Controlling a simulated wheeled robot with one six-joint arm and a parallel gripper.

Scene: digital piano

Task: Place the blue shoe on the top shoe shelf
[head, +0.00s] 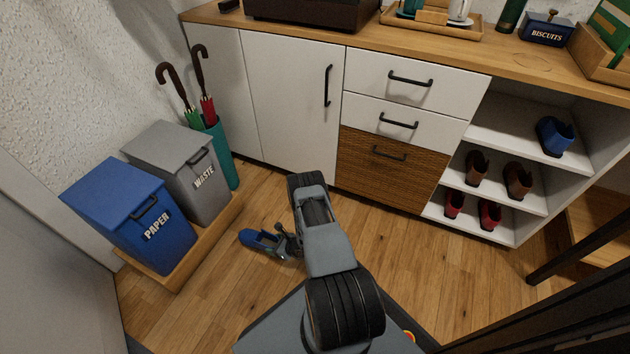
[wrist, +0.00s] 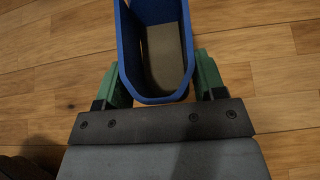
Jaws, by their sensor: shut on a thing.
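A blue shoe (head: 262,241) is at floor level in the head view, left of my arm. In the wrist view the blue shoe (wrist: 158,50) shows its open top and grey-brown insole. My gripper (head: 287,242) is shut on one end of it, with a green finger on each side in the wrist view (wrist: 158,85). I cannot tell whether the shoe touches the floor. The shoe shelf (head: 500,131) is at the right of the cabinet. Another blue shoe (head: 555,136) stands on its top level, at the right, with bare room to its left.
Brown shoes (head: 476,168) stand on the middle shelf and red shoes (head: 489,214) on the bottom one. Blue paper bin (head: 130,215) and grey waste bin (head: 180,172) stand at left. A dark frame (head: 560,250) stands at lower right. Floor before the cabinet is clear.

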